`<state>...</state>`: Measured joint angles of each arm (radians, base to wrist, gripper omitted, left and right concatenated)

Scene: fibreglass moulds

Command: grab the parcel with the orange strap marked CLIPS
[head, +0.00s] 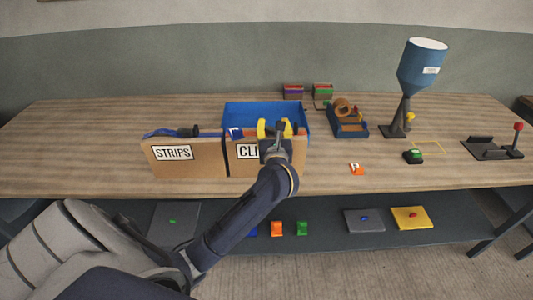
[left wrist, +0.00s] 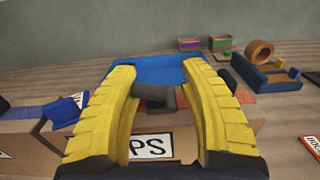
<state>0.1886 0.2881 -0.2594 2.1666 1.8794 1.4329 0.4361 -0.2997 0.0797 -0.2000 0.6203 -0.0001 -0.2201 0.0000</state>
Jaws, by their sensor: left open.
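The CLIPS parcel (head: 243,168) is a brown box on the table; my left arm hides the end of its label. In the left wrist view its label (left wrist: 150,147) reads only "PS". A dark grip (left wrist: 153,97) stands on its top edge, with an orange bit of strap (left wrist: 182,100) beside it. My left gripper (head: 274,128) is open above the parcel. In the left wrist view its yellow fingers (left wrist: 158,68) lie either side of the grip; I cannot tell whether they touch it. My right gripper is not in view.
The STRIPS parcel (head: 187,166), with a blue strap (head: 158,133), stands directly left. A blue tray (head: 265,107) lies behind. A tape dispenser (head: 348,130), a blue-shaded lamp (head: 420,70) and an orange tag (head: 356,169) are to the right. The table's front right is mostly clear.

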